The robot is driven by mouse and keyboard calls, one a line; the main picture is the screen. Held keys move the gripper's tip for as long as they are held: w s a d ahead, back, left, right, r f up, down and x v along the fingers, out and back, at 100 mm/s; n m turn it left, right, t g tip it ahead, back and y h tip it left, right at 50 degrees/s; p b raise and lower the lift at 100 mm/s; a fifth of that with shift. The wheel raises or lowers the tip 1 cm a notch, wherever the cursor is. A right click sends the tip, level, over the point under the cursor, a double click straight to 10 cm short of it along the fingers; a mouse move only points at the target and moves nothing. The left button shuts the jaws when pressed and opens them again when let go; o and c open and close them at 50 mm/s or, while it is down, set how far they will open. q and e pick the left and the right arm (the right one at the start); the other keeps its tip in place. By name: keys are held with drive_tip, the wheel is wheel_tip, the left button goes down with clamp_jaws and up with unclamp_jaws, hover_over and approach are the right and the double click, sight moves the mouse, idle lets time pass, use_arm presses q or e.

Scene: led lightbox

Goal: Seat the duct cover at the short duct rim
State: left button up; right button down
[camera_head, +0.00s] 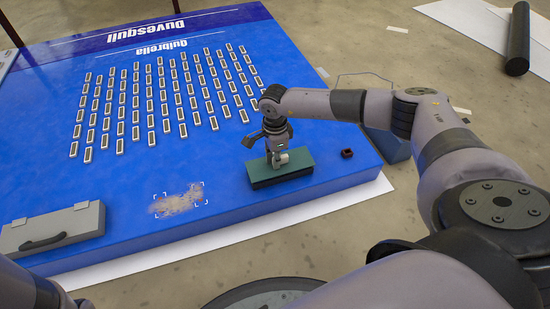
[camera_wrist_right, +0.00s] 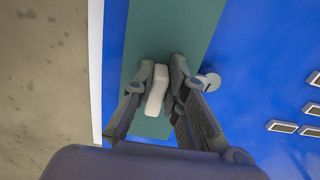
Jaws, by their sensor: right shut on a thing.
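My right gripper (camera_head: 280,158) points down over a flat teal slab (camera_head: 300,165) with dark sides near the front edge of the blue panel. In the right wrist view the fingers (camera_wrist_right: 162,88) are shut on a small white block (camera_wrist_right: 157,92), over the teal surface (camera_wrist_right: 152,32). I cannot tell whether the block is fixed to the slab or apart from it. A small dark square, ring-like piece (camera_head: 347,153) sits just right of the slab. I cannot tell for sure which part is the duct cover or the short duct rim. My left gripper is out of view.
The blue panel (camera_head: 130,190) carries several rows of small light modules. A grey case (camera_head: 55,228) lies at its front left, and a scuffed patch (camera_head: 177,200) lies between. A black cylinder (camera_head: 518,42) lies on the floor at upper right.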

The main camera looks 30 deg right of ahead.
drive_tip(key=shift+f, duration=0.45)
drive_tip(key=shift+f+b, duration=0.35)
drive_tip(key=shift+b, duration=0.1)
drive_tip(key=c, duration=1.5)
unclamp_jaws()
drive_tip(key=shift+c, duration=0.2)
